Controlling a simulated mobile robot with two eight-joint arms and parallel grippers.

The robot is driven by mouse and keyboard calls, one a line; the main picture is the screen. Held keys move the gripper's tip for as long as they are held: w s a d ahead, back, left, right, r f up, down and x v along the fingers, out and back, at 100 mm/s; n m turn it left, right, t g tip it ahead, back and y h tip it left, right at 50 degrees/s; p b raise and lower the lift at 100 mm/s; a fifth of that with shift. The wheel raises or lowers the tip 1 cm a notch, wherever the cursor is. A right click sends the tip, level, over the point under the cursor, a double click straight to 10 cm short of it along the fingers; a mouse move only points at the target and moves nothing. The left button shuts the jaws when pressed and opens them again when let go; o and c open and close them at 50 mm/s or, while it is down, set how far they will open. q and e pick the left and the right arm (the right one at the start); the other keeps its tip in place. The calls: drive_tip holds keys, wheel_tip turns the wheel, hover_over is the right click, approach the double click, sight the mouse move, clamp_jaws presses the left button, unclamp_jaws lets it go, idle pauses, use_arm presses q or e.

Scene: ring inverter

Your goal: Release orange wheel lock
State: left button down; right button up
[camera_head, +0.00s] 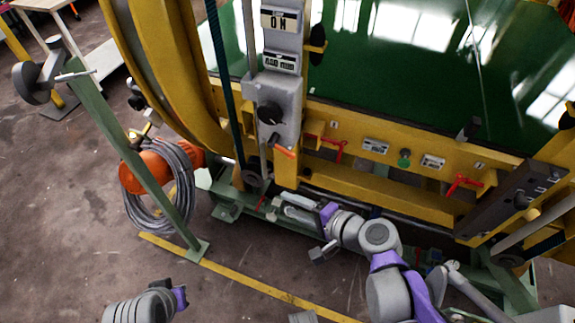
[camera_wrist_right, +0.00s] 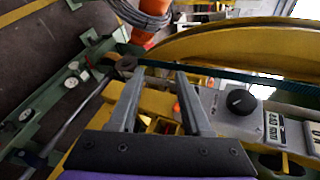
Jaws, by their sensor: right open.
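A small orange lever (camera_head: 284,152), which looks like the orange wheel lock, sits low on the yellow post, just below the grey control box. In the right wrist view an orange-red piece (camera_wrist_right: 177,108) shows between my fingers, partly hidden; I cannot tell if it is the same part. My right gripper (camera_head: 285,205) is at the foot of the yellow frame, below the orange lever and apart from it. In the right wrist view its two fingers (camera_wrist_right: 159,75) are spread and empty. My left arm's purple end (camera_head: 180,297) shows at the bottom left; its fingers cannot be made out.
The grey control box (camera_head: 281,105) with a black knob stands above the lever. Red handles (camera_head: 337,147) sit along the yellow beam. A green slanted post (camera_head: 125,150), an orange drum with coiled cable (camera_head: 165,185) and a yellow floor line lie left. Floor in front is clear.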

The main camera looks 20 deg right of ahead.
sight(287, 154)
drive_tip(key=w+d+m+t+b, duration=0.5)
drive_tip(key=w+d+m+t, duration=0.15)
drive_tip(key=m, duration=0.35)
drive_tip(key=shift+g+h, duration=0.25)
drive_tip(key=shift+h, duration=0.15)
drive_tip(key=b+x, duration=0.1)
drive_tip(key=x, duration=0.8)
drive_tip(key=shift+w+a, duration=0.15)
drive_tip(key=shift+a, duration=0.1)
use_arm(q)
wheel_tip(287, 154, down, 9)
drive_tip(key=shift+w, duration=0.2)
use_arm(e)
clamp_jaws()
use_arm(q)
drive_tip(key=shift+r, duration=0.1)
